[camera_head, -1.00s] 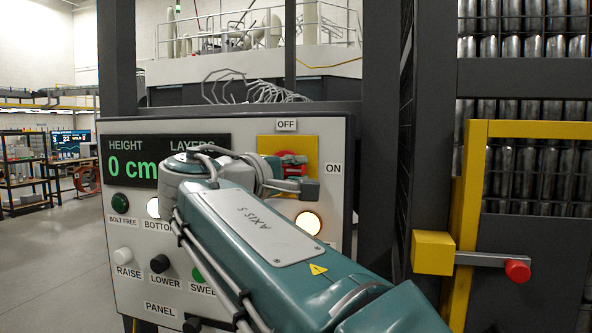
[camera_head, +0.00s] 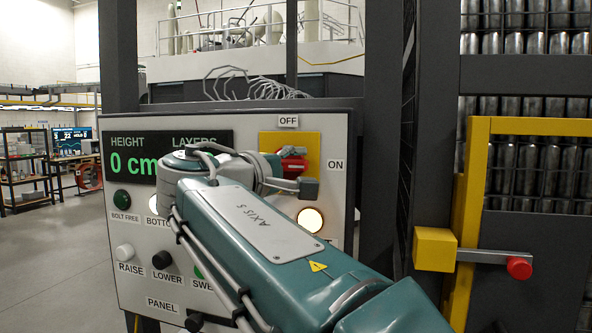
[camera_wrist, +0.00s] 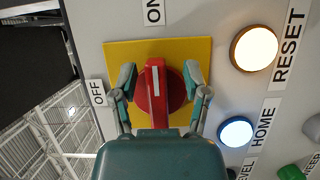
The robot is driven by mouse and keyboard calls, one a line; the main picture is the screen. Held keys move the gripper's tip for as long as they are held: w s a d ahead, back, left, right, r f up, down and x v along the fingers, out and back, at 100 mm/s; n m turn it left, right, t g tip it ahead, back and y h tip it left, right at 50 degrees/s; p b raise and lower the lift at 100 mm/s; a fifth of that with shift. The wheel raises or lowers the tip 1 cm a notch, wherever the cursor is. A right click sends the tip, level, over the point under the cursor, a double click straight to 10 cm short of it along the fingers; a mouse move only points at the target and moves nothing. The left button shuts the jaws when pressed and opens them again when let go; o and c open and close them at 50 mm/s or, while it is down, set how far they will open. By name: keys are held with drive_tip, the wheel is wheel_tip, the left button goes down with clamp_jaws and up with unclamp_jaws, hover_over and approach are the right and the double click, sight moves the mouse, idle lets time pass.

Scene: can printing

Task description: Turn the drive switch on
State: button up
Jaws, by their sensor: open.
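The drive switch is a red rotary handle (camera_wrist: 154,108) on a yellow plate (camera_wrist: 112,60). In the wrist view its white-marked end points up toward the ON label (camera_wrist: 153,11), with the OFF label (camera_wrist: 97,92) at left. My gripper (camera_wrist: 158,76) is open, one finger on each side of the handle, with gaps showing between the fingers and the handle. In the head view the switch (camera_head: 294,164) is partly hidden behind my gripper, on the panel's upper right. There the OFF label (camera_head: 288,121) is above it and the ON label (camera_head: 335,165) to its right.
The panel (camera_head: 340,225) carries a green display (camera_head: 126,163), several buttons and a lit white button (camera_head: 310,220). In the wrist view the RESET button (camera_wrist: 254,48) and HOME button (camera_wrist: 235,132) glow to the right. A yellow-framed gate (camera_head: 480,185) with a red-knobbed latch (camera_head: 519,268) stands at right.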

drive_tip(key=v, duration=1.2)
drive_tip(key=shift+w, duration=0.15)
drive_tip(key=shift+a, duration=0.1)
drive_tip(key=s+d+f+m+g+y, duration=0.15)
drive_tip(key=d+f+g+y, duration=0.35)
drive_tip(key=d+f, duration=1.1)
drive_tip(key=s+d+f+m+g+y, duration=0.1)
drive_tip(key=s+d+f+m+y, duration=0.1)
drive_tip(key=s+f, duration=0.5)
drive_tip(key=s+d+f+m+g+y, duration=0.1)
drive_tip(key=s+f+m+y, duration=0.4)
drive_tip(key=f, duration=0.8)
drive_tip(key=s+d+m, duration=0.1)
drive_tip(key=s, duration=0.1)
drive_tip(key=shift+s+f+g, duration=0.4)
